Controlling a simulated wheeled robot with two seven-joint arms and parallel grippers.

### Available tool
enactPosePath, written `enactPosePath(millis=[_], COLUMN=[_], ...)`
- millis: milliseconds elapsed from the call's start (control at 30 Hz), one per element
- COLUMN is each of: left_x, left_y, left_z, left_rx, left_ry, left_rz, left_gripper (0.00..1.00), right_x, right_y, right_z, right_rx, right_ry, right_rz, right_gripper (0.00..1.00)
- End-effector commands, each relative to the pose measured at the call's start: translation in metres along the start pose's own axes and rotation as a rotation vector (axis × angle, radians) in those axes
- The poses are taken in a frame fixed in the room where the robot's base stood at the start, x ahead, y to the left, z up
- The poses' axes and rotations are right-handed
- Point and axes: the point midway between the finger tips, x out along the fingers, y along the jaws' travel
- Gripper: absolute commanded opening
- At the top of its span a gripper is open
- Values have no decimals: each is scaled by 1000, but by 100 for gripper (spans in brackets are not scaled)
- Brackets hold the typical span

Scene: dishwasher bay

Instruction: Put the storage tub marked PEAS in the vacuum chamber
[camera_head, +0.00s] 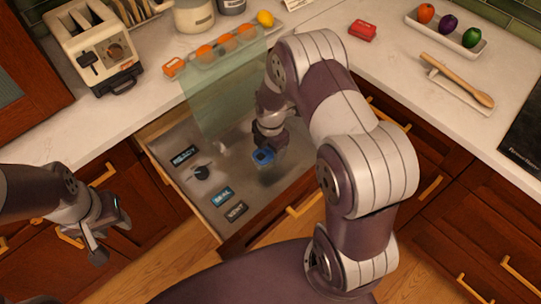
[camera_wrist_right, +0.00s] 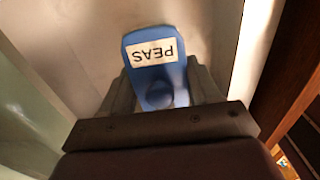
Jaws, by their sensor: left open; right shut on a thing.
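The blue storage tub (camera_head: 263,156) is in my right gripper (camera_head: 269,143), inside the pulled-out drawer's outline. In the right wrist view the tub (camera_wrist_right: 151,75) has a white label reading PEAS, upside down, and both fingers are shut on its sides. The vacuum chamber (camera_head: 290,170) is the grey metal well in the open drawer; its translucent greenish lid (camera_head: 222,92) stands raised at the back. My arm hides part of the chamber, and I cannot tell whether the tub touches its floor. My left gripper (camera_head: 108,240) is open and empty, left of the drawer.
The drawer panel has a READY display (camera_head: 184,156), a black knob (camera_head: 201,173), and SEAL (camera_head: 222,196) and VENT (camera_head: 236,211) buttons. A toaster (camera_head: 95,50), a tray of orange items (camera_head: 225,45), a red box (camera_head: 362,30) and a spoon (camera_head: 461,80) are on the counter.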

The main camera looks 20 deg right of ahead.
Motion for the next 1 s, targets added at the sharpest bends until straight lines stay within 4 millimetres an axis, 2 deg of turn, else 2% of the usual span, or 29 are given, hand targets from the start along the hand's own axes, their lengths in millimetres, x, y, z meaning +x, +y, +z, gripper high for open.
enactPosePath(millis=[267, 567, 600, 667, 1000], left_x=[-2, 1, 1, 0, -2], left_y=[0, 0, 0, 0, 0], left_z=[0, 0, 0, 0, 0], left_rx=[0, 0, 0, 0, 0], left_ry=[0, 0, 0, 0, 0], left_rz=[0, 0, 0, 0, 0], left_gripper=[43, 43, 43, 43, 43], right_x=[41, 45, 45, 45, 39], right_y=[0, 0, 0, 0, 0], right_z=[0, 0, 0, 0, 0], right_rx=[2, 2, 2, 3, 3], right_ry=[0, -1, -1, -1, -1], right_rz=[0, 2, 1, 1, 3], right_gripper=[21, 21, 68, 87, 87])
